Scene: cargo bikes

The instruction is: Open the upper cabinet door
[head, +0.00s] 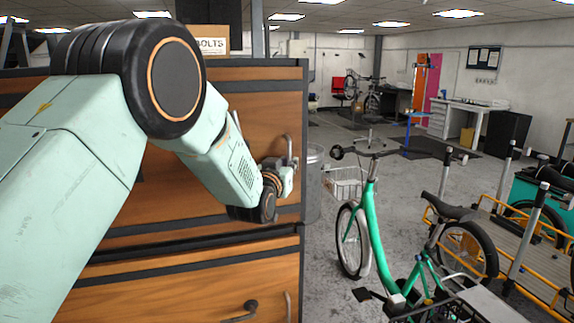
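The wooden cabinet stands at the left, with an upper door (262,100) edged in dark trim. The upper door looks shut. Its grey upright handle (289,147) is near the door's right edge. My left gripper (290,165) is at this handle, overlapping its lower part. The gripper is small and seen from behind, so I cannot tell whether its fingers are closed around the handle or only beside it. My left arm covers much of the upper door. My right gripper is not in view.
A lower cabinet door (190,285) has dark and grey handles at its right. A box marked "BOLTS" (212,42) sits on top. A green bike (375,230) with a basket stands right of the cabinet, with some bare floor between them. A yellow-railed cargo platform (530,260) is farther right.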

